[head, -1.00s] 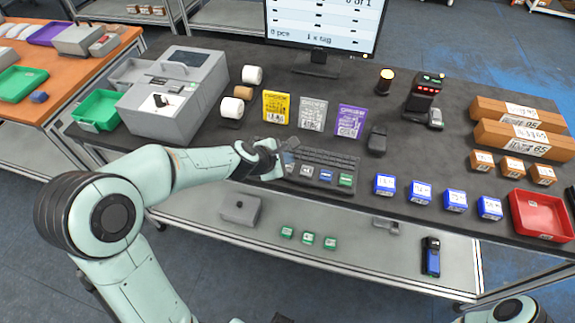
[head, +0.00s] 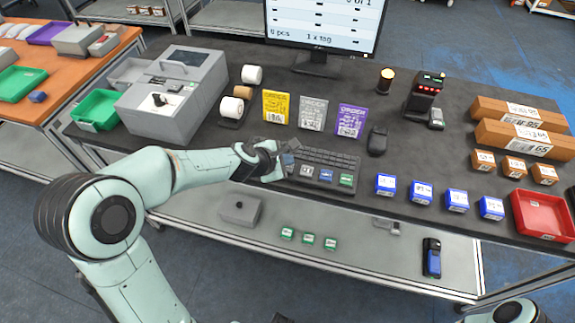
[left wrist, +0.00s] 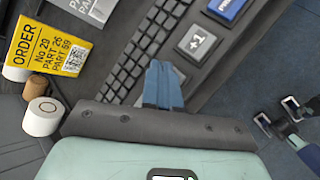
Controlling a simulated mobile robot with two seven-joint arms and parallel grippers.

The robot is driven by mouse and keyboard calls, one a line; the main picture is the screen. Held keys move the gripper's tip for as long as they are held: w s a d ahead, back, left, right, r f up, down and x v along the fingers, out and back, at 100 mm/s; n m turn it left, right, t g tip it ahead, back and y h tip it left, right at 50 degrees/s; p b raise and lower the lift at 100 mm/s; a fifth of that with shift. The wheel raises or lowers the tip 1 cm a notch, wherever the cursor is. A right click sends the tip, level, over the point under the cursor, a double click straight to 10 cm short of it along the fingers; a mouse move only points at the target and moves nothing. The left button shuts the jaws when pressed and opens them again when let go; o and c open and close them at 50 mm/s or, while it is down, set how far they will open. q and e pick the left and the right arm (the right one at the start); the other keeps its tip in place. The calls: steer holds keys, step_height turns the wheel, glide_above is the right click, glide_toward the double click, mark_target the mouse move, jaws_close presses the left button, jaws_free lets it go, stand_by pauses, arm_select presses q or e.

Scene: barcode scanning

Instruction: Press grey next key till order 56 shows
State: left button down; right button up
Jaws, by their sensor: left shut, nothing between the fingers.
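The black keyboard (head: 330,156) lies on the dark table. Its grey key (head: 306,171), marked +1 in the left wrist view (left wrist: 197,42), sits left of a blue key (head: 326,175) and a green key (head: 346,180). My left gripper (head: 289,155) is shut and empty at the keyboard's left end. In the left wrist view its fingertips (left wrist: 163,72) are over the keyboard, left of and below the grey key; I cannot tell how high. The monitor (head: 320,25) shows "1 x tag" and part of "of 1"; its top is cut off, so no order number is visible. My right gripper is out of view.
Yellow (head: 276,107), grey (head: 312,114) and purple (head: 351,120) order cards stand behind the keyboard. A dark mouse (head: 377,141) lies to its right. Several blue boxes (head: 420,193) line the front edge. A grey machine (head: 175,95) stands on the left.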

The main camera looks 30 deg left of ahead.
arm_select(q)
steer(key=shift+f+b, duration=0.4)
steer(key=shift+f, duration=0.05)
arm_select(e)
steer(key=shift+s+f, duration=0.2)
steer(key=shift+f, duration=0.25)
arm_select(q)
steer(key=shift+r, duration=0.15)
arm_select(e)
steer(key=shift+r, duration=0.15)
arm_select(q)
steer(key=shift+r+p, duration=0.7)
steer(key=shift+p, duration=0.05)
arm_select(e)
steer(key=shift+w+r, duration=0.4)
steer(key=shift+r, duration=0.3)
arm_select(q)
steer(key=shift+r+p, duration=0.5)
steer(key=shift+r, duration=0.1)
steer(key=shift+r+p, duration=1.6)
steer(key=shift+r, duration=0.4)
steer(key=shift+f, duration=0.1)
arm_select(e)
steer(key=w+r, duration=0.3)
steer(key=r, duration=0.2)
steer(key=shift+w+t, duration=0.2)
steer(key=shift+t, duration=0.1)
